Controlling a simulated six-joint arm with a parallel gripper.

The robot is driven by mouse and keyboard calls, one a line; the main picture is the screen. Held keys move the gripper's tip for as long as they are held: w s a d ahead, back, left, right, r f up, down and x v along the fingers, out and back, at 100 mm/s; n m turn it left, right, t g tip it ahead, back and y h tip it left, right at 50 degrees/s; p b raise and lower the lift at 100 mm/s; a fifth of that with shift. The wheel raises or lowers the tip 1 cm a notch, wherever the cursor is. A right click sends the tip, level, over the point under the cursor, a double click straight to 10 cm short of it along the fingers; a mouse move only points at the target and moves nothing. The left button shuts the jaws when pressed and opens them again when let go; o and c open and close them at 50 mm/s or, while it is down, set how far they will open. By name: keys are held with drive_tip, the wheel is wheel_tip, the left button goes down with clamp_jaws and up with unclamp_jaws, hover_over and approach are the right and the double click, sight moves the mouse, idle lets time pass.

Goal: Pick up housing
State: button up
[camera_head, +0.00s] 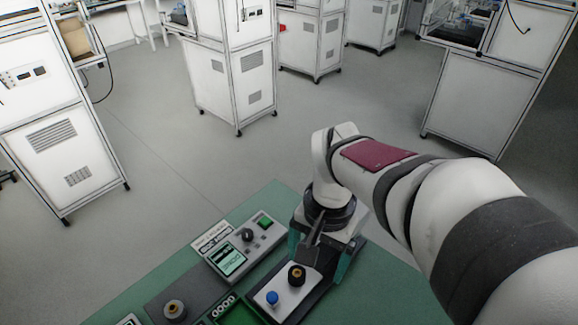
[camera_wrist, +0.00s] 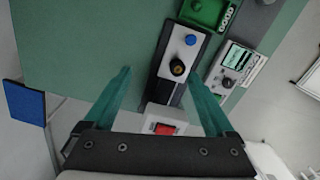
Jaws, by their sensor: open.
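A small dark cylindrical part with a brass-coloured top (camera_head: 296,275) stands upright on a pale fixture plate (camera_head: 268,288), close to a blue button (camera_head: 272,298). I take this part for the housing, but cannot be sure. It also shows in the wrist view (camera_wrist: 178,67), on the fixture between and slightly beyond my fingertips. My gripper (camera_wrist: 159,74) has teal fingers spread wide, with nothing held. In the head view my gripper (camera_head: 319,262) is just behind the part, above the fixture's far end. The fingers do not appear to touch the part.
A test box (camera_head: 240,245) with a screen and knob stands left of the fixture. Another round metallic part (camera_head: 175,309) is on a dark base at the lower left. A red switch (camera_wrist: 165,129) is at the fixture's end. Green table surface (camera_wrist: 85,40) is clear beside the fixture.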

approach(297, 273)
drive_tip(key=shift+h, duration=0.3)
drive_tip(key=f, duration=0.9)
drive_tip(key=shift+s+a+f, duration=0.1)
drive_tip(key=shift+a+f, duration=0.05)
drive_tip(key=shift+a, duration=0.15)
clamp_jaws()
